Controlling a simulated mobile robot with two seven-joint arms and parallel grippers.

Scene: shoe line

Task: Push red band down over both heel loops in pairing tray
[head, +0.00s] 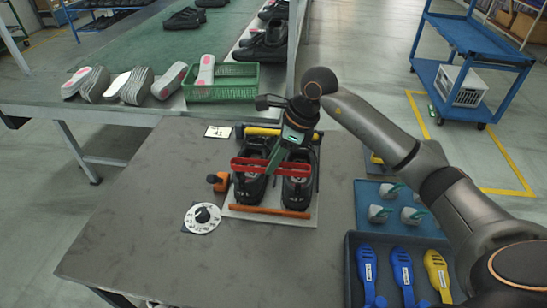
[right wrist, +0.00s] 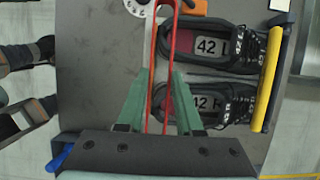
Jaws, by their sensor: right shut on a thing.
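Two black shoes (head: 249,187) (head: 297,192) stand side by side in the pairing tray (head: 262,216). Their insoles carry 42 labels in the right wrist view (right wrist: 211,48) (right wrist: 205,102). My right gripper (head: 273,163), with green fingers, is shut on the red band (head: 246,163). The band is stretched as a long narrow loop across both shoes; it also shows in the right wrist view (right wrist: 152,62), close to the heel ends. It appears to be above the shoes; I cannot tell whether it touches them. The heel loops are not clearly visible. My left gripper is not in view.
A yellow bar (head: 262,132) lies at the tray's far edge and an orange bar (head: 270,211) at its near edge. An orange clamp-like part (head: 218,181) and a white dial (head: 203,218) sit to the left. A dark bin (head: 382,240) holds blue and yellow tools. The table's left side is clear.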

